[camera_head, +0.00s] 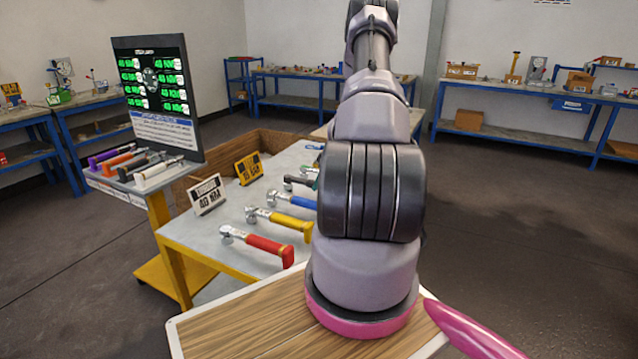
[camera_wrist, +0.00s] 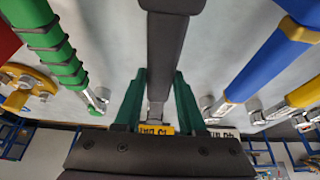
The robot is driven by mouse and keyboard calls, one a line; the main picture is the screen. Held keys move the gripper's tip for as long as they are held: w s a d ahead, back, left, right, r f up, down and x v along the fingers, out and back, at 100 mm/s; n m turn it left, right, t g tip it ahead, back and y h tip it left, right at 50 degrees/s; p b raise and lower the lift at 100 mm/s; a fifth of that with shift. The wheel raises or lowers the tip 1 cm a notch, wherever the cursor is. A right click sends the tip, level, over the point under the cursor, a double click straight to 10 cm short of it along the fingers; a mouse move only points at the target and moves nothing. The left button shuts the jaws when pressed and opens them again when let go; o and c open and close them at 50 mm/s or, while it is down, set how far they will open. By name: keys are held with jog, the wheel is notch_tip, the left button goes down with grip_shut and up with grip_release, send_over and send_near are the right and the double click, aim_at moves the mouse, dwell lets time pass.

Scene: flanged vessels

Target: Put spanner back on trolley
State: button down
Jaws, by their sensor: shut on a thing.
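In the wrist view my gripper (camera_wrist: 159,76) has its green fingers on either side of a dark grey-handled spanner (camera_wrist: 174,45), shut on it. Whether the spanner touches the surface below is unclear. In the head view my arm hides the gripper and this spanner. A yellow-framed stand (camera_head: 160,215), which may be the trolley, is at left; its top holds purple (camera_head: 103,157), orange (camera_head: 120,158) and white (camera_head: 155,175) tools. Spanners with red (camera_head: 268,248), yellow (camera_head: 290,225) and blue (camera_head: 297,203) handles lie on a grey-topped table (camera_head: 215,243).
Two small signs, white (camera_head: 207,195) and yellow (camera_head: 248,168), stand on the grey top. A dark display board (camera_head: 160,95) rises behind the stand's tools. In the wrist view a green-handled tool (camera_wrist: 45,40) and a blue-handled one (camera_wrist: 270,60) flank the held spanner. Open floor lies right.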

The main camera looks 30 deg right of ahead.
jog(key=shift+f, duration=0.25)
grip_release()
jog(key=shift+r, duration=3.45)
